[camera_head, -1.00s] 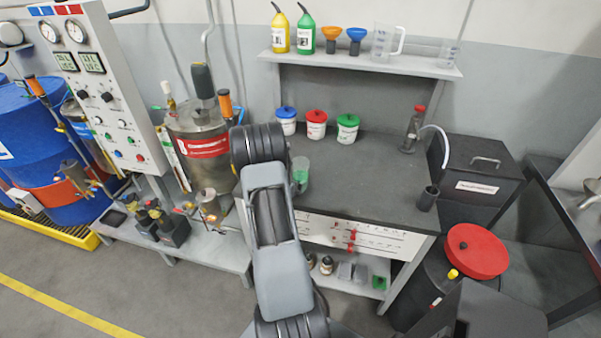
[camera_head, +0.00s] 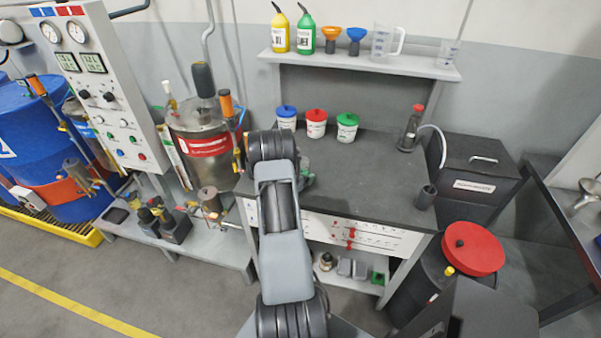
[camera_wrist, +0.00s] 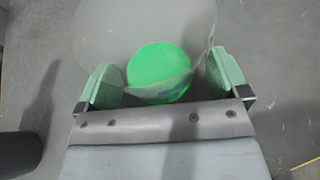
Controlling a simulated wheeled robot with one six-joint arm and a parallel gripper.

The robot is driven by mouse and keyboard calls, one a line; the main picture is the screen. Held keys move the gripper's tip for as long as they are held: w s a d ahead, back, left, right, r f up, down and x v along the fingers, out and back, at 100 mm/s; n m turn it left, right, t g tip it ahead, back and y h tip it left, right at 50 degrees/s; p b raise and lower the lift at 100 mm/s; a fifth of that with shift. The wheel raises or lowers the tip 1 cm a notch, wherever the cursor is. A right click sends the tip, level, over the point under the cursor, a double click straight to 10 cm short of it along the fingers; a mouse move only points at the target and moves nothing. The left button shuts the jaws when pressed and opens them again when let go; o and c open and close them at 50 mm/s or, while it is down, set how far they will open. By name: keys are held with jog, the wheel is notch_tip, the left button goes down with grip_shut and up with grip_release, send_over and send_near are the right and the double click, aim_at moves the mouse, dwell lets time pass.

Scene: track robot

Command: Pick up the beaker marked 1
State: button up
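A clear beaker with bright green contents (camera_wrist: 160,72) fills the middle of the wrist view, between the two pale green finger pads. My gripper (camera_wrist: 165,80) is shut on this beaker, with a pad against each side. Grey floor shows around it. No number can be read on the beaker. In the head view my gripper (camera_head: 306,177) is mostly hidden behind my arm, near the front left of the dark bench, and the held beaker cannot be made out. A clear jug (camera_head: 385,43) and a small clear beaker (camera_head: 447,54) stand on the shelf above.
The dark bench top (camera_head: 370,175) is mostly bare. Three lidded tubs, blue (camera_head: 287,119), red (camera_head: 316,124) and green (camera_head: 347,128), stand at its back. A metal tank (camera_head: 205,150) is left.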

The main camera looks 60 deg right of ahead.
jog(key=c, duration=1)
jog(key=shift+o, duration=0.2)
jog(key=shift+r, duration=0.15)
